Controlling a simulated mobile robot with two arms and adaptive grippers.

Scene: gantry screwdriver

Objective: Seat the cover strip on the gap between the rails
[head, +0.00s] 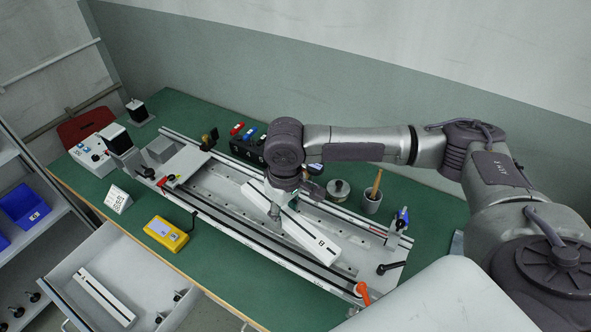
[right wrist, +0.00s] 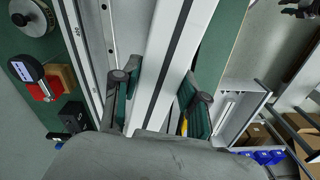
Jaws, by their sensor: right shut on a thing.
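The white cover strip (head: 318,239) has a dark mark near its front end. It lies at a slant over the rail bed in the head view. My right gripper (head: 274,209) is shut on it nearer its far end. In the right wrist view the strip (right wrist: 170,75), with a dark line along it, runs between the two fingers (right wrist: 160,92). The near rail (head: 262,247) and far rail (head: 345,213) run along the fixture. The strip covers part of the space between them, and its contact below is hidden. A dark shape at the wrist view's top right may be my left gripper.
A yellow meter (head: 166,234) and a white sign (head: 117,199) stand left of the fixture. A cup (head: 371,200) and a round metal part (head: 338,190) stand behind it. An open drawer (head: 75,262) holds another strip. A clamp (head: 398,228) rises at the right end.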

